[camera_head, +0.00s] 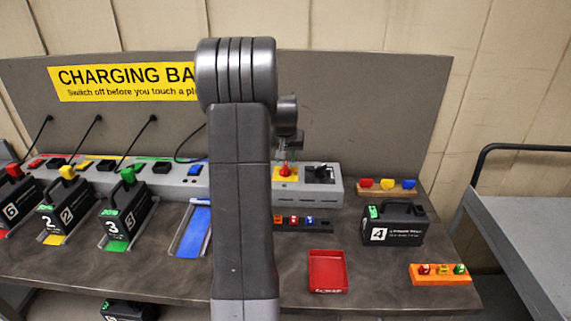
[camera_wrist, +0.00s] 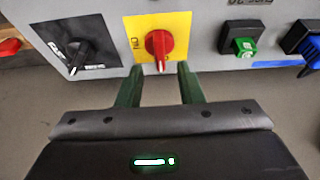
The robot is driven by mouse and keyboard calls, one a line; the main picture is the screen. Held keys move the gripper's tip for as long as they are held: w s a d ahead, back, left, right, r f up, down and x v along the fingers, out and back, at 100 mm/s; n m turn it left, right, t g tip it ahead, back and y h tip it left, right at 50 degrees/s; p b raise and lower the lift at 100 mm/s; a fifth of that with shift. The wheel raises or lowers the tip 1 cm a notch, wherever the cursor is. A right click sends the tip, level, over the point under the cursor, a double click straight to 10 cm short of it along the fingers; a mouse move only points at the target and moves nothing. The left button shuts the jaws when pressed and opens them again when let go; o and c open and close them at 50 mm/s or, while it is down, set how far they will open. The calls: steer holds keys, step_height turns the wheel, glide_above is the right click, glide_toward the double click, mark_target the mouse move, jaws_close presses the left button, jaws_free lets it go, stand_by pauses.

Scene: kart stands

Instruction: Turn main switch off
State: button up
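The main switch (camera_head: 285,170) is a red rotary knob on a yellow plate (camera_head: 277,177), on the front of the grey charging console. In the wrist view the red knob (camera_wrist: 159,44) stands upright, its white-marked end pointing down in the picture, toward my gripper. Lettering on the yellow plate (camera_wrist: 183,23) appears upside down and is partly hidden. The fingertips lie just below the knob in that view; contact is not clear. In the head view my gripper (camera_head: 286,153) is just above the knob, partly hidden by my arm.
A black selector (camera_wrist: 79,55) sits beside the yellow plate. A green plug (camera_wrist: 243,46) is on its other side. Several battery boxes stand left; battery 4 (camera_head: 394,224) stands right. A red tray (camera_head: 328,271) and orange block (camera_head: 441,275) lie in front.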

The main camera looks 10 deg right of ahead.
mark_target(286, 166)
steer(key=v, duration=0.9)
steer(key=shift+s+r+b, duration=0.2)
steer(key=shift+b, duration=0.15)
steer(key=p+x, duration=0.1)
steer(key=x, duration=1.3)
steer(key=shift+w+p, duration=0.1)
steer(key=shift+p, duration=0.2)
steer(key=shift+r, duration=0.1)
